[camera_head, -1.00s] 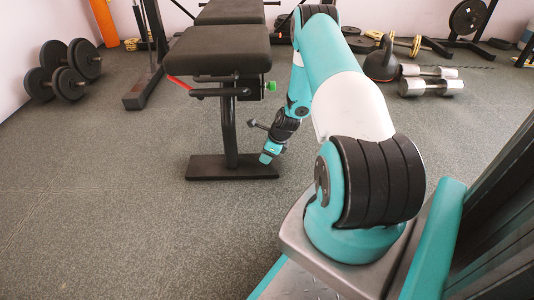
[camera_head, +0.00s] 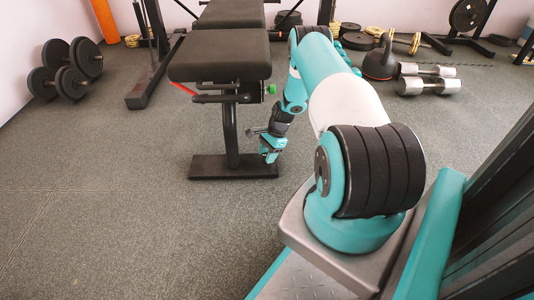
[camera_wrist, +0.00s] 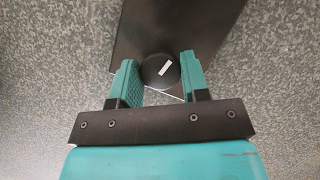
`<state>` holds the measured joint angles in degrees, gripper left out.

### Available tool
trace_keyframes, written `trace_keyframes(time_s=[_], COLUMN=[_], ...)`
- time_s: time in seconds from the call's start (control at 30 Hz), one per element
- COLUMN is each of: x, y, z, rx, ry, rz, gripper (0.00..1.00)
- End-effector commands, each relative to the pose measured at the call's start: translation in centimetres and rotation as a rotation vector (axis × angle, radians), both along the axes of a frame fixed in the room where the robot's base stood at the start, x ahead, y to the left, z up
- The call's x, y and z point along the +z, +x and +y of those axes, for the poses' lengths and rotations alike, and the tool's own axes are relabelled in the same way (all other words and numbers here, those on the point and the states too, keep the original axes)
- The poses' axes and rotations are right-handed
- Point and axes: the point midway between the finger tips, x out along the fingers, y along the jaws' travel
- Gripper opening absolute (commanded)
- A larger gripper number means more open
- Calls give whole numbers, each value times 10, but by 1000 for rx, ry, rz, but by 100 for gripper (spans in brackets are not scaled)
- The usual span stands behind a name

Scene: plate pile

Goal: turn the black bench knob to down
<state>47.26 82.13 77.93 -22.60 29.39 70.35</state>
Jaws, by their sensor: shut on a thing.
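The black bench knob (camera_wrist: 158,75) is a dark disc with a short white mark, seen in the wrist view against a dark part of the bench (camera_wrist: 185,25). The white mark slants, its right end higher in that view. My gripper (camera_wrist: 160,72) has its teal jaws on either side of the knob and is shut on it. In the head view my gripper (camera_head: 268,156) is low, just right of the bench's post and above its foot plate (camera_head: 225,168). The knob itself cannot be made out there.
The padded bench seat (camera_head: 220,57) overhangs to the upper left of my gripper, with a green knob (camera_head: 271,88) at its side. A kettlebell (camera_head: 380,62) and silver dumbbells (camera_head: 428,86) lie to the right. The floor at front left is clear.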

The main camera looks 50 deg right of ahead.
Motion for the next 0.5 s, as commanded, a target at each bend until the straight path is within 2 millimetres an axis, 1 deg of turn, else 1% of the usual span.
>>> trace_keyframes(time_s=[0.2, 0.5], x=[0, 0], y=[0, 0], z=[0, 0], rx=[110, 173], ry=[-1, -1], rz=[1, 1], gripper=[18, 18])
